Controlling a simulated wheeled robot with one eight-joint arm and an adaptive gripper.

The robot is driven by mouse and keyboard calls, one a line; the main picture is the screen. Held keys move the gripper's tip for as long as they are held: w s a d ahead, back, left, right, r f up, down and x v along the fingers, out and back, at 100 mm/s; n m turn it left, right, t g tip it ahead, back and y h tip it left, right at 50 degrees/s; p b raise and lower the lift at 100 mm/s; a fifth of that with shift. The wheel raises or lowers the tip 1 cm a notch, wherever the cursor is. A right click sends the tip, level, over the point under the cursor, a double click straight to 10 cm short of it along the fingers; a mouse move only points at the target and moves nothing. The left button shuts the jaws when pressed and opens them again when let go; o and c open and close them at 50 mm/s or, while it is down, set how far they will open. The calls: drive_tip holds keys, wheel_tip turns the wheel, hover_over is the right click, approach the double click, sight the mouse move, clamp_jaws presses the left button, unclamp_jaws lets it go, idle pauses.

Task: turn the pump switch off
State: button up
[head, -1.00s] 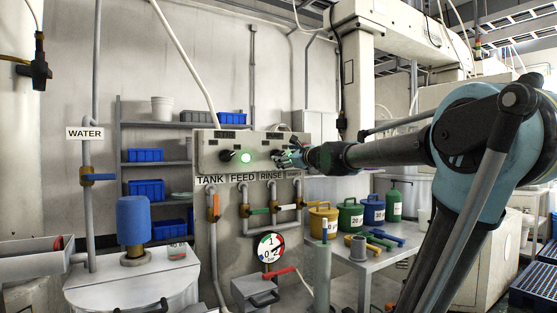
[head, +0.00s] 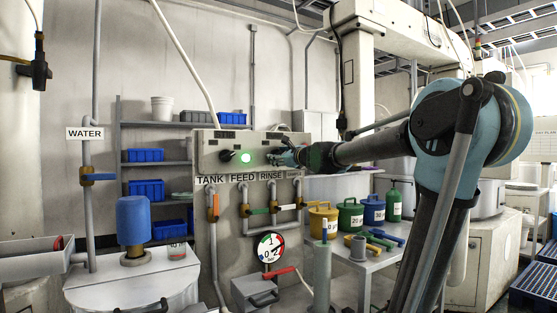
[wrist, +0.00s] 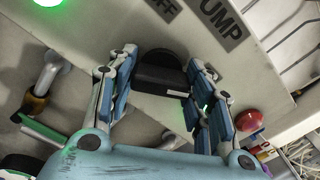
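The pump switch (wrist: 160,72) is a black round knob with a white mark, below the OFF and PUMP labels in the wrist view. My gripper (wrist: 161,65) has one finger on each side of it. The fingers are spread, with the knob between their tips; whether the pads touch it is not clear. In the head view my gripper (head: 279,157) is at the upper right of the grey control panel (head: 222,140) and hides most of the switch. A green lamp (head: 246,157) glows left of it and shows in the wrist view (wrist: 42,2).
A second black knob (head: 227,156) is left of the lamp. Below are pipes with coloured valve handles and a gauge (head: 269,247). A red round button (wrist: 249,121) is near the right finger. A table (head: 372,263) with coloured cans stands to the right.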

drive_tip(key=shift+c, duration=1.4)
drive_tip(key=shift+a, duration=0.2)
drive_tip(key=shift+d, duration=0.15)
drive_tip(key=n, duration=0.5)
drive_tip(key=shift+s+f+n, duration=0.1)
drive_tip(key=shift+n, duration=0.2)
drive_tip(key=shift+o, duration=0.2)
drive_tip(key=n, duration=0.6)
drive_tip(key=shift+n, duration=0.3)
